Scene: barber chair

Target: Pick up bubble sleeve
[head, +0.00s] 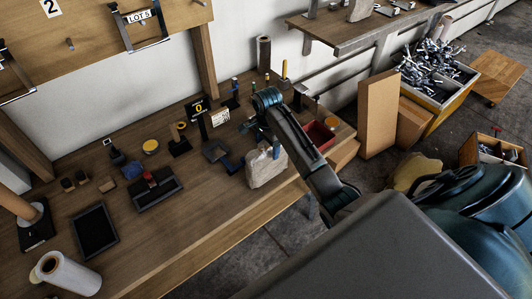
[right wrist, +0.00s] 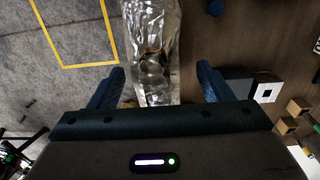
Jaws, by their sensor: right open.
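The bubble sleeve (head: 266,168) is a pale, crinkled clear-plastic packet at the front edge of the wooden workbench in the head view. In the right wrist view the sleeve (right wrist: 152,42) is shiny and see-through, running from the top edge down between my fingers. My right gripper (head: 264,137) is just above and behind the sleeve in the head view. In the right wrist view the gripper (right wrist: 160,72) is open, with a blue finger on each side of the sleeve and gaps on both sides. I cannot tell how deep the fingers reach. My left gripper is out of view.
The workbench (head: 190,222) holds a red bin (head: 319,135), a dark tray (head: 156,190), a black panel (head: 95,231) and a white roll (head: 67,273). Small blue items lie left of the sleeve. Bare wood lies along the front left of the bench.

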